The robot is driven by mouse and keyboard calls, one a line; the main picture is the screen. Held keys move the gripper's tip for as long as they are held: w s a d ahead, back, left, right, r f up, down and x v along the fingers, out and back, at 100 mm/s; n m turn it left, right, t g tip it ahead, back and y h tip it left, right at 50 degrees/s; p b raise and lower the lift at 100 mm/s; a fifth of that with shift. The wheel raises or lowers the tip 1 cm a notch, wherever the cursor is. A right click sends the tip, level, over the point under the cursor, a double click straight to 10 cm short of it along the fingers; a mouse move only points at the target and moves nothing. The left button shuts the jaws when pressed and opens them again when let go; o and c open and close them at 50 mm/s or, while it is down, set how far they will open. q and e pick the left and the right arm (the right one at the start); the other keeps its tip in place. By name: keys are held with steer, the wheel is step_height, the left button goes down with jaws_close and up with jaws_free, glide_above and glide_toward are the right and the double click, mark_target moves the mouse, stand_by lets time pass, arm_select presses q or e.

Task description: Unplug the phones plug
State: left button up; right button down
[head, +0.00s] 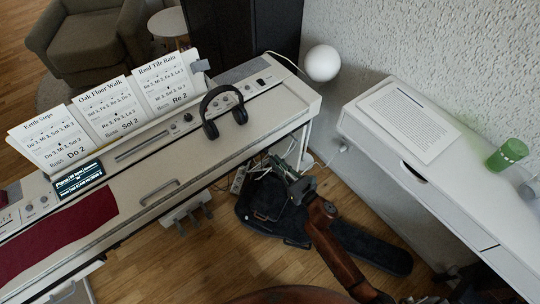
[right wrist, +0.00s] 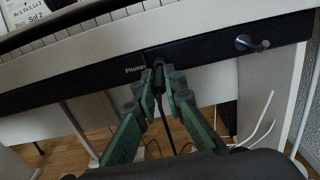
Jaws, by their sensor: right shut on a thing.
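In the right wrist view, the black phones plug (right wrist: 158,66) is at the dark front strip of the piano, just right of the label "Phones". A dark cable (right wrist: 167,125) hangs down from it. My right gripper (right wrist: 161,90) has its green fingers shut on the plug from both sides. The plug meets the strip; how deep it sits in the socket is hidden. My left gripper is not in view.
Black headphones (head: 222,110) lie on the white piano (head: 150,165). A hook (right wrist: 252,44) sticks out of the strip right of the plug. A white desk (head: 450,180) stands at the right.

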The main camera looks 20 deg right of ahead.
steer(key=shift+s, duration=0.1)
stand_by(0.3)
steer(key=shift+v, duration=2.45)
